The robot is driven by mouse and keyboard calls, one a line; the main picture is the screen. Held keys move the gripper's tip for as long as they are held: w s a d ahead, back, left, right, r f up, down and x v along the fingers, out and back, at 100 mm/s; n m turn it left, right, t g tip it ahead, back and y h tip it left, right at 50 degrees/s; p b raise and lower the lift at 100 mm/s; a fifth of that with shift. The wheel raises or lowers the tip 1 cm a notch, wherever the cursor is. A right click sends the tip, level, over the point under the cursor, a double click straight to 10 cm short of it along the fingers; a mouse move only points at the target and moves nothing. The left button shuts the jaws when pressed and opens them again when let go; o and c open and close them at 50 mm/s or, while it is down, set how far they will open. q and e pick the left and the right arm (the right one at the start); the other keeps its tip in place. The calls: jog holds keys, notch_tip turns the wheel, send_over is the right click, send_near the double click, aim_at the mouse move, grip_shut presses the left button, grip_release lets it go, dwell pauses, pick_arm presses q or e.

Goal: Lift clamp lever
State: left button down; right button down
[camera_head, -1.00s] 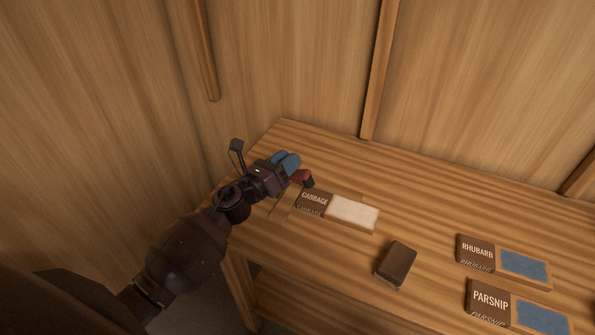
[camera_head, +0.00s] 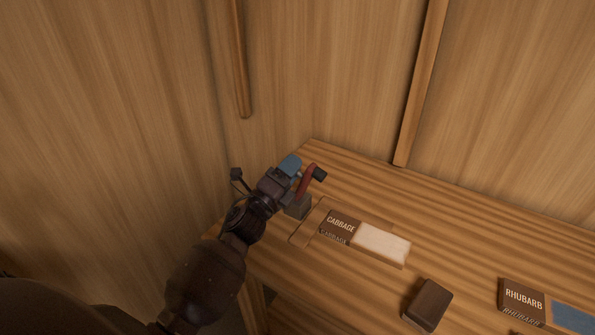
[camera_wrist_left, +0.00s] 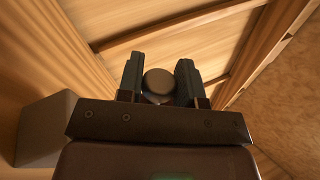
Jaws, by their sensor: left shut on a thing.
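The clamp stands at the left end of the wooden bench beside the cabbage board. Its grey block (camera_head: 297,207) sits low, and its red lever (camera_head: 307,181) rises steeply from it, ending in a dark grip (camera_head: 319,173). My left gripper (camera_head: 290,166), with blue fingers, is at the lever's upper end. In the left wrist view, the grip's round end (camera_wrist_left: 158,82) sits between the two fingers, and the gripper (camera_wrist_left: 159,72) is shut on it. The fingers partly hide the lever in the head view. My right gripper is not in view.
The cabbage board (camera_head: 381,242) with a pale panel lies right of the clamp. A dark brown block (camera_head: 428,304) and the rhubarb board (camera_head: 524,298) lie nearer on the bench (camera_head: 455,236). Wooden walls (camera_head: 330,75) close the back and left. The bench's back middle is clear.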

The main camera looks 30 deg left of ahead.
pick_arm(q)
jog(key=shift+a+n, duration=0.3)
jog(key=shift+n, duration=0.3)
jog(key=shift+y, duration=0.3)
jog(key=c, duration=0.8)
grip_release()
jog(key=shift+f, duration=0.1)
jog(key=b+v, duration=0.1)
jog(key=v, duration=0.8)
jog(key=shift+s+f, duration=0.2)
jog(key=shift+s+a+f, duration=0.15)
jog(key=shift+s+f, duration=0.05)
jog(key=shift+s, duration=0.45)
jog(key=shift+s, duration=0.1)
